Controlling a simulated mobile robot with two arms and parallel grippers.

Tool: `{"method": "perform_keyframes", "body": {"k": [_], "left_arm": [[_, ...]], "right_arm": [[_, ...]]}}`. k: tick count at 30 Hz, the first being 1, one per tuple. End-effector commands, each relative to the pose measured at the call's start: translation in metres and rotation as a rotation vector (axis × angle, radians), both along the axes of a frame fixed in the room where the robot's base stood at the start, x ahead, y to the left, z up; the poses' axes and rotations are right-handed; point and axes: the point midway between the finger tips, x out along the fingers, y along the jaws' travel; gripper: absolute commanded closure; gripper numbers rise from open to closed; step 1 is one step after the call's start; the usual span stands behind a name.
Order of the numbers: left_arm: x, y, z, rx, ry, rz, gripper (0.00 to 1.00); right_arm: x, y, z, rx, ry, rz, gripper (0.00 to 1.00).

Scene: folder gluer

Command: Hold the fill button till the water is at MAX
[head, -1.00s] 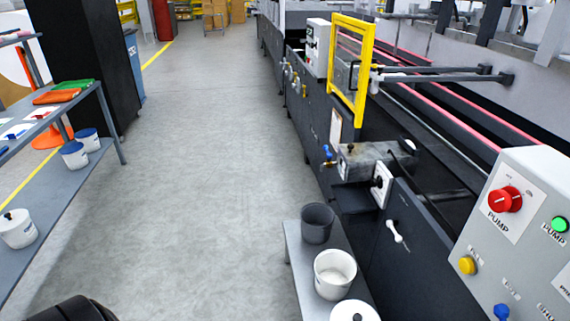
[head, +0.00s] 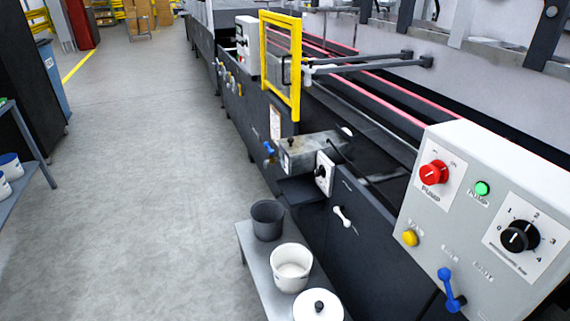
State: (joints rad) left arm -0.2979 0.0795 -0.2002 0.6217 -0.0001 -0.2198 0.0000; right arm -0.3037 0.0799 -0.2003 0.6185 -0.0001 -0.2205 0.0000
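A grey control panel (head: 455,200) stands at the right. It carries a red knob (head: 433,173) marked PUMP, a green lamp (head: 482,188), a yellow button (head: 410,238), a blue lever (head: 451,290) and a black numbered dial (head: 520,236). The label above the yellow button is too small to read surely, so I cannot tell whether it is the fill button. I can make out no water level or MAX mark. Neither of my grippers is in view.
A low grey bench (head: 254,262) holds a dark bucket (head: 267,220), an open white bucket (head: 290,268) and a lidded white pot (head: 318,306). A yellow frame (head: 295,70) rises from the machine. A shelf (head: 36,150) stands at the left. The floor (head: 140,180) between is clear.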

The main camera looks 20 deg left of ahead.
Motion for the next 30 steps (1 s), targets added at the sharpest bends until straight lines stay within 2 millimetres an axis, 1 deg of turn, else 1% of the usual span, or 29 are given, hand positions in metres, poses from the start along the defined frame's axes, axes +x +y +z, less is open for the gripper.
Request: {"method": "perform_keyframes", "body": {"k": [1,5,6,30], "left_arm": [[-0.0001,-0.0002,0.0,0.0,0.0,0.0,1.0],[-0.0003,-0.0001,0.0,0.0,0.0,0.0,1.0],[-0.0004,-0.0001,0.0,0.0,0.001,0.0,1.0],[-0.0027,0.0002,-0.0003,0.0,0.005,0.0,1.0]], "right_arm": [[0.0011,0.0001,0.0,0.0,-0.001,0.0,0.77],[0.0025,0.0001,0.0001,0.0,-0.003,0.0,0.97],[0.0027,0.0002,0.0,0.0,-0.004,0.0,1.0],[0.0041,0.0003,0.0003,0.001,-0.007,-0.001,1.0]]}}
